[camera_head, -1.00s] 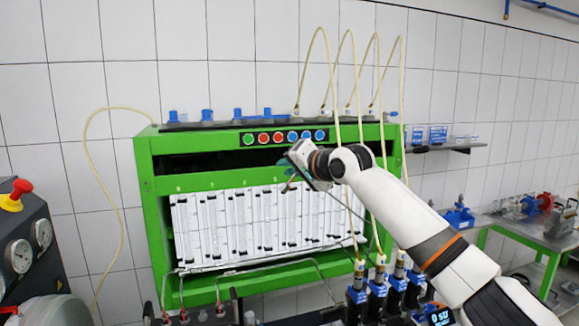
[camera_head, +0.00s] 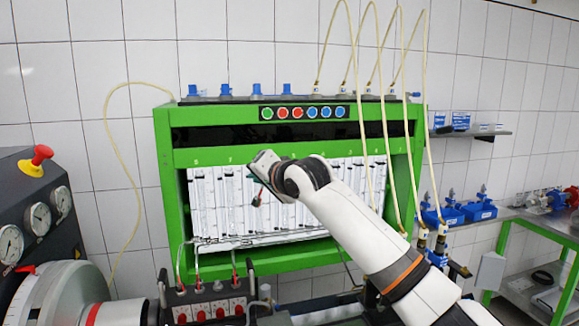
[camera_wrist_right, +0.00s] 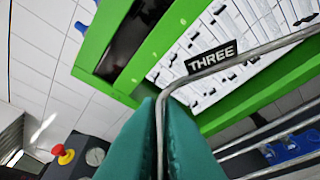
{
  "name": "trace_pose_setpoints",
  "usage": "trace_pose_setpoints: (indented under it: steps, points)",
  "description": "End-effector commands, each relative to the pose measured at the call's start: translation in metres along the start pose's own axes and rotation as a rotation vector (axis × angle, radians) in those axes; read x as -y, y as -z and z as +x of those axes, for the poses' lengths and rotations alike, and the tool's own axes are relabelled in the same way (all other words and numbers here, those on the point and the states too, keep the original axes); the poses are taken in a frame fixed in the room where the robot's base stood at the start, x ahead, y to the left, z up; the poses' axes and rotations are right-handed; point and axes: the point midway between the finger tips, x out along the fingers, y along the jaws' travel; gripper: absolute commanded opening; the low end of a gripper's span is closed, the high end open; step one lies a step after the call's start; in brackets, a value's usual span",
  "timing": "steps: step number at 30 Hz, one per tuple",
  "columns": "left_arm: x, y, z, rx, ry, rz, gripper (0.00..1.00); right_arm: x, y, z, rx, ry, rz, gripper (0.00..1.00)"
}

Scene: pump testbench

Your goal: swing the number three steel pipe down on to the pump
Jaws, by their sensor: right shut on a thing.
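The number three steel pipe is a thin bent metal tube (camera_wrist_right: 235,62) with a black "THREE" tag (camera_wrist_right: 211,57). My right gripper (camera_wrist_right: 160,105) has teal fingers shut on it, one on each side of the tube. In the head view my right gripper (camera_head: 262,172) is in front of the white measuring panel, and the pipe is hard to make out there. The pump (camera_head: 208,308) is low in the head view, with red parts and thin pipes on top. It is below and left of my right gripper. My left gripper is not in view.
The green test bench (camera_head: 290,130) stands behind my right gripper. Other steel pipes (camera_wrist_right: 265,135) run close to the held one. Thin hoses (camera_head: 375,120) hang at the right of the bench. A dark gauge console (camera_head: 45,200) and a grey round drum (camera_head: 55,290) are at the left.

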Motion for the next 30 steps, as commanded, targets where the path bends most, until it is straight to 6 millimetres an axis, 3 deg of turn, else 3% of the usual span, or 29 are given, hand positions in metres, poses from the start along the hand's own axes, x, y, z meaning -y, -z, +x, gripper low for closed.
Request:
trace_pose_setpoints:
  steps: [1, 3, 12, 20, 30]
  points:
    - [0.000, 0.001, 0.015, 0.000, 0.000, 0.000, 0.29, 0.008, 0.026, 0.010, -0.006, 0.017, -0.037, 0.00]
    - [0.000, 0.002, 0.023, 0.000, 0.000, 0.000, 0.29, 0.013, 0.049, 0.020, -0.005, 0.037, -0.083, 0.00]
    - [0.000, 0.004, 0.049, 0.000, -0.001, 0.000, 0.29, 0.036, 0.124, 0.052, -0.003, 0.107, -0.246, 0.00]
    - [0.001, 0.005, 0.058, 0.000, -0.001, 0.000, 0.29, 0.048, 0.151, 0.063, -0.001, 0.135, -0.312, 0.00]
    - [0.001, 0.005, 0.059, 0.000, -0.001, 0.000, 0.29, 0.050, 0.154, 0.065, 0.002, 0.140, -0.324, 0.00]
